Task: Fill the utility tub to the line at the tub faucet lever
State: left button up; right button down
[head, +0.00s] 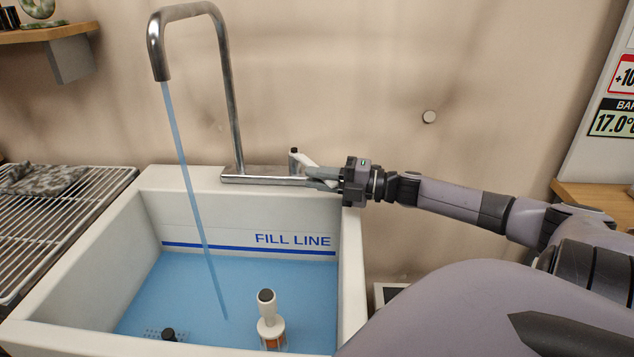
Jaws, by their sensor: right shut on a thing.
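The white utility tub (353,262) holds blue water (255,284). A blue FILL LINE mark (250,249) runs across its back inner wall, and the water surface lies a little below it. The metal faucet (228,95) stands on the tub's back rim, and a blue stream (190,182) runs from its spout into the tub. The faucet lever (300,158) is a pale handle at the right end of the faucet base. My right gripper (322,177) is shut on the lever, its fingers partly covering it. My left gripper is not in view.
A white and orange fitting with a dark top (267,312) stands in the tub. A dark knob (169,334) shows near the tub's front left. A wire rack (50,232) is at the left, with a grey cloth (40,178) on it. A display panel (612,110) stands at the right.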

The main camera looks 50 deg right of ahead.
dwell(0.4)
jog(key=c, duration=1.2)
grip_release()
jog(key=shift+o, duration=0.2)
jog(key=shift+s+d, duration=0.15)
jog(key=shift+p+v, duration=0.9)
jog(key=shift+v, duration=2.5)
